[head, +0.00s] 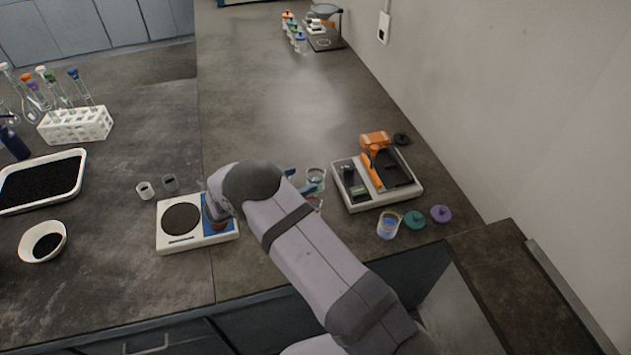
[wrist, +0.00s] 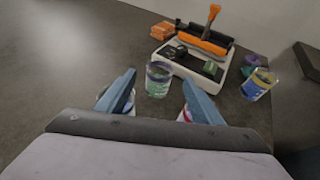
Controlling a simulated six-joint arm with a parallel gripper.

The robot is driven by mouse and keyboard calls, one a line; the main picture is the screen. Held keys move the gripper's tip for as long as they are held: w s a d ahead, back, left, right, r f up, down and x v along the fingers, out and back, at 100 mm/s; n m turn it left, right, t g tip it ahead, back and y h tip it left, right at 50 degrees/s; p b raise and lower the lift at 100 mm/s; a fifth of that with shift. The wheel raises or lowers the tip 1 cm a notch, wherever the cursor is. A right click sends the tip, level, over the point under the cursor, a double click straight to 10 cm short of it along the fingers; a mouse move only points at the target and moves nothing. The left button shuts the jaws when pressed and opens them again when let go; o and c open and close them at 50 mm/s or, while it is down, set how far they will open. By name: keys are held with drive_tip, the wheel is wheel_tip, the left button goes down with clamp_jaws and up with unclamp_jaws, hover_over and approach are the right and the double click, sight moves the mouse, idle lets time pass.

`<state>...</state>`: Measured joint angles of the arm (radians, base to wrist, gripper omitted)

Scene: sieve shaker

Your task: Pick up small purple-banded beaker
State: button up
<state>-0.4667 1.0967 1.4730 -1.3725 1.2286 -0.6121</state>
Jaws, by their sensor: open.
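My gripper (wrist: 158,88) is open, its two blue fingers apart and nothing clamped between them. A clear beaker with a green band (wrist: 158,82) stands just beyond the fingertips in the wrist view; it also shows in the head view (head: 316,176). A small glass with a pinkish-red tint (wrist: 182,116) is mostly hidden behind the right finger. Another clear glass (wrist: 129,106) is partly hidden behind the left finger. I cannot tell which one has the purple band. A beaker with yellow and blue (wrist: 259,86) stands to the right.
A white tray (head: 418,191) with orange and black tools stands behind the beakers. Teal (head: 414,220) and purple (head: 441,214) lids lie by its front right corner. The bench behind my gripper is clear.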

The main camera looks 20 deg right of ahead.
sight(321, 173)
drive_tip(key=shift+p+x, duration=0.8)
drive_tip(key=shift+x, duration=2.15)
drive_tip(key=c, duration=1.2)
